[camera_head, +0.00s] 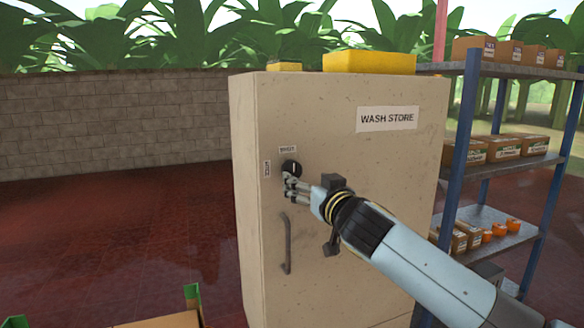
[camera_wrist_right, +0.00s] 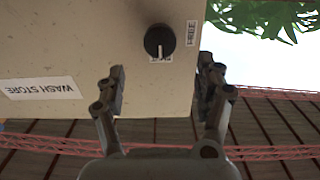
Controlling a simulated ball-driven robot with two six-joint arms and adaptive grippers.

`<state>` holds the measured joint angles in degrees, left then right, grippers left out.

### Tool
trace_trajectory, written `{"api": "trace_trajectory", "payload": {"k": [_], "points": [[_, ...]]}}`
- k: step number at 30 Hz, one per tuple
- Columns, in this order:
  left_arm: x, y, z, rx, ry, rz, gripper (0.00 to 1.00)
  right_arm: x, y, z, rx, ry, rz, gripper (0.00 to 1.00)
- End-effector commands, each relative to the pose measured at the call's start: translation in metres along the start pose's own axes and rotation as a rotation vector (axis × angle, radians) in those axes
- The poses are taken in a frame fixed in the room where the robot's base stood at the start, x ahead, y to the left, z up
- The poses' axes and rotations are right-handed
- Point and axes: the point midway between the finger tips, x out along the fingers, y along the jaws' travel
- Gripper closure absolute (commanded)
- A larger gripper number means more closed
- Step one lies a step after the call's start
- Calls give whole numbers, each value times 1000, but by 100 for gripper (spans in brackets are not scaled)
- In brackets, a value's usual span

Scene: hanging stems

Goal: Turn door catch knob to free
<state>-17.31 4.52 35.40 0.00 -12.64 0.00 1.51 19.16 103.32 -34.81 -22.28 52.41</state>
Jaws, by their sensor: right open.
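A black round knob (camera_head: 291,168) is on the front of the beige cabinet door (camera_head: 350,220), which carries a "WASH STORE" label. My right gripper (camera_head: 289,185) is open at the knob. Its fingers (camera_wrist_right: 162,68) are spread either side, with nothing visible between them. My left gripper is out of view.
A vertical door handle (camera_head: 286,243) is below the knob. Yellow boxes (camera_head: 369,62) sit on the cabinet. A blue-posted shelf rack (camera_head: 463,140) with cartons stands to the right. A green-cornered crate (camera_head: 192,294) is at bottom left. Red floor at left is clear.

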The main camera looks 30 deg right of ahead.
Motion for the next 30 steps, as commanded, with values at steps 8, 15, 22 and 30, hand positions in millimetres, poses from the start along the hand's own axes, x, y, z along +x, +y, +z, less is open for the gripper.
{"api": "trace_trajectory", "payload": {"k": [8,15,22,30], "points": [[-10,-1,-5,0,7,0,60,55,0,-1,0,-2,1,29],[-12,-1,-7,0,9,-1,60,90,0,1,0,-2,0,29],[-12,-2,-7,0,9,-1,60,98,0,2,-1,-3,0,29],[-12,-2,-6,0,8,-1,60,97,0,2,-1,-3,-1,44]]}}
